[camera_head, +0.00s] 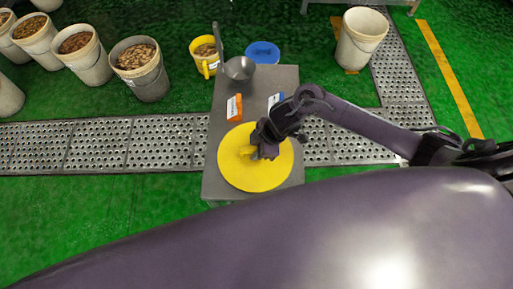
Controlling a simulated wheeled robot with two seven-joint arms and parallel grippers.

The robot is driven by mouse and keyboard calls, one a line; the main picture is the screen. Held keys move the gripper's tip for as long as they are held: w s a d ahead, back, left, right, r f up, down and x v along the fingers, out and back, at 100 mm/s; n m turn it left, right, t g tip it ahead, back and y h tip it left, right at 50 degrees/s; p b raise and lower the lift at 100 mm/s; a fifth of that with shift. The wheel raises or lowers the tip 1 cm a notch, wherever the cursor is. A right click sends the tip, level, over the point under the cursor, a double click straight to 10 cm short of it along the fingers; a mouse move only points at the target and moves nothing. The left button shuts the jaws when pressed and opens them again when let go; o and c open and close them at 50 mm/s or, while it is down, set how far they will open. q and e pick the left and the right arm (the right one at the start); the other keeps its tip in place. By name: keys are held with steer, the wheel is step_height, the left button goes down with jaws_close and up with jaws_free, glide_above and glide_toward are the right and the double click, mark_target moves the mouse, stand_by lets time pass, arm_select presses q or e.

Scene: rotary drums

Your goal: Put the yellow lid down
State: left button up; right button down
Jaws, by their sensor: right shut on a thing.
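The yellow lid (255,176) is a large round disc with a raised yellow grip near its middle. It is over the front part of the grey table (212,184). My right gripper (256,151) is shut on the lid's grip, reaching in from the right. I cannot tell whether the lid touches the table top or is held just above it. The gripper hides part of the lid's grip and upper right area. My left gripper is not in view.
A metal scoop (239,69), an orange-and-white box (234,107) and a blue-and-white box (275,101) are on the table. A blue lid (262,52) and a yellow bucket (206,57) are behind it. Several filled buckets (141,72) stand left; a white bucket (361,38) stands right.

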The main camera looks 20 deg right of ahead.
steer(key=shift+f, duration=0.15)
steer(key=c, duration=1.3)
jaws_free()
steer(key=shift+d+r, duration=0.15)
steer(key=shift+r, duration=0.35)
steer(key=v, duration=1.1)
steer(key=shift+s+d+r+p, duration=0.1)
steer(key=shift+r+p, duration=0.05)
steer(key=shift+p, duration=0.2)
